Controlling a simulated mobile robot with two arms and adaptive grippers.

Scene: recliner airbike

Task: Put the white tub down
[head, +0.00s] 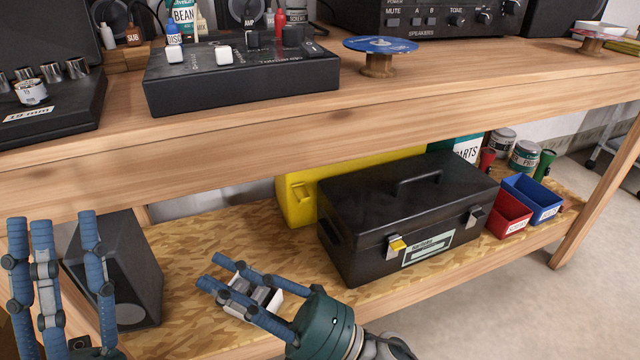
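The white tub (273,306) is a small pale box, low over the lower shelf (195,252), left of the black toolbox. My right gripper (216,276) comes in from the lower right and is shut on the tub, its blue fingers on either side. The fingers hide much of the tub, and I cannot tell whether its base touches the shelf. My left gripper (66,225) is at the lower left, fingers pointing up, open and empty.
The black toolbox (345,238) and a yellow case (297,198) stand right of the tub. A dark speaker (140,265) stands to its left. Red (508,216) and blue (533,200) bins sit at the shelf's right. The benchtop edge (330,130) overhangs the shelf.

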